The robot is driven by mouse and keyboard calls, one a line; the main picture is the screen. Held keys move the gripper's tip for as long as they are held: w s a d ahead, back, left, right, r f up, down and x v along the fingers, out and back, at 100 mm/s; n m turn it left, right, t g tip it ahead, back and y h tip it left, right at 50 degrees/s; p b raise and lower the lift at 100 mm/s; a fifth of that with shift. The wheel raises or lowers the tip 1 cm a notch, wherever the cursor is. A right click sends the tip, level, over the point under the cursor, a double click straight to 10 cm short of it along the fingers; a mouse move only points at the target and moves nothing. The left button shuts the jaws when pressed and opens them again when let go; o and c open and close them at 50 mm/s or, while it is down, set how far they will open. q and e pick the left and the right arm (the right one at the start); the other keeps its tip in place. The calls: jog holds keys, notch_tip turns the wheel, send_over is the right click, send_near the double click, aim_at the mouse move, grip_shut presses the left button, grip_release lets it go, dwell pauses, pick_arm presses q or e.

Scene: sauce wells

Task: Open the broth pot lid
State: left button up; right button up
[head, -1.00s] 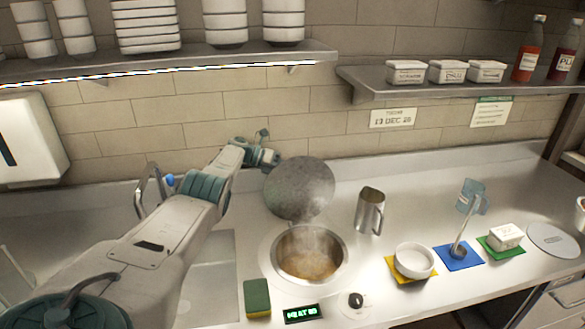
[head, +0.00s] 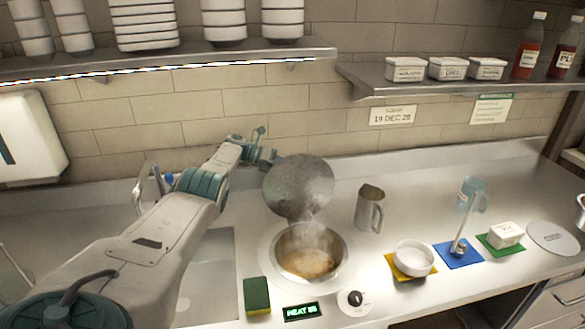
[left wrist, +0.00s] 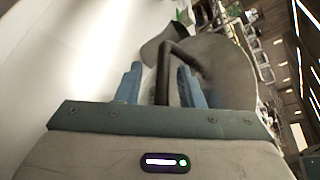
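The round grey broth pot lid (head: 298,187) stands raised, nearly upright, at the back edge of the broth pot (head: 282,238). The pot is sunk in the counter; its mouth is uncovered, with brown steaming broth inside. My left gripper (head: 266,158) is at the lid's upper left, behind its edge, so its fingertips are partly hidden there. In the left wrist view, the dark lid handle (left wrist: 164,75) lies between the two separated fingers of my left gripper (left wrist: 160,85), with gaps showing beside it. My right gripper is not in view.
A metal jug (head: 369,208) stands right of the pot. A sponge (head: 257,295), a heat display (head: 301,312) and a knob (head: 354,302) are in front. A white bowl (head: 413,258), a ladle (head: 459,243) and a white tub (head: 505,234) sit further right. A shelf (head: 160,62) hangs above.

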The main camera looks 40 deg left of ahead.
pick_arm(q)
jog(key=b+v, duration=0.3)
jog(key=v, duration=0.7)
jog(key=shift+b, duration=0.4)
jog(key=shift+f, duration=0.1)
